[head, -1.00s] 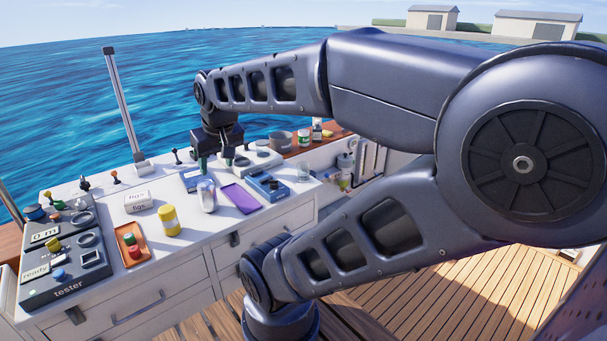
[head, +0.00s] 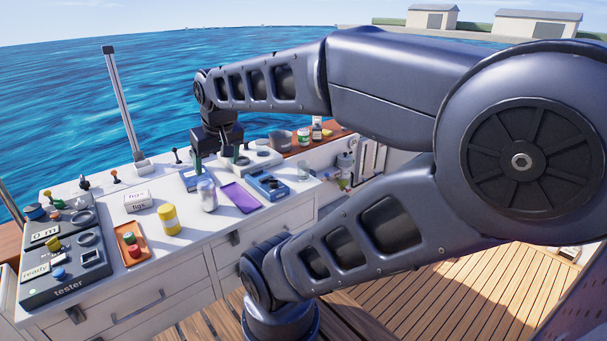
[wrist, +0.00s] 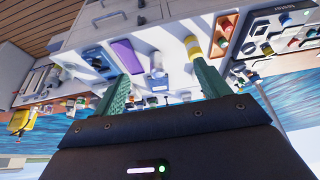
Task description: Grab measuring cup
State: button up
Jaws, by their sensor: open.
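A small clear cup (head: 303,172), which looks like the measuring cup, stands at the right end of the white counter. I cannot make out markings on it, and I cannot pick it out surely in the wrist view. My gripper (head: 212,161) is above the back of the counter, left of the cup and apart from it. In the wrist view its two green fingers (wrist: 162,72) are spread, with nothing held between them. A silver can (wrist: 157,65) shows beyond the gap between the fingers.
Near the gripper are a purple slab (head: 239,197), a blue device (head: 267,186) and a scale-like unit (head: 257,160). A yellow jar (head: 170,219), an orange tray (head: 125,231) and the tester (head: 92,266) are to the left. A tall post (head: 124,105) rises at the back.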

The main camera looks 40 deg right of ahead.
jog(key=w+d+f+m, duration=0.1)
jog(key=w+d+m, duration=0.1)
jog(key=w+d, duration=0.65)
jog(key=m+g+h, duration=0.2)
jog(key=m+h, duration=0.1)
jog(key=m, duration=0.4)
send_over(304, 170)
notch_tip(304, 170, down, 21)
jog(key=shift+w+a+x, duration=0.1)
jog(key=shift+x, duration=0.6)
jog(key=shift+w+a+x, duration=0.1)
jog(key=shift+a+x, duration=0.05)
jog(key=shift+x, duration=0.55)
jog(key=shift+w+a+x, duration=0.1)
jog(key=shift+w+x, duration=0.05)
jog(key=shift+x, duration=0.55)
jog(key=shift+d+x, duration=0.1)
jog(key=shift+x, duration=1.2)
jog(key=shift+d+x, duration=0.15)
jog(key=shift+x, duration=1.15)
jog(key=shift+r, duration=0.1)
jog(key=c, duration=1.1)
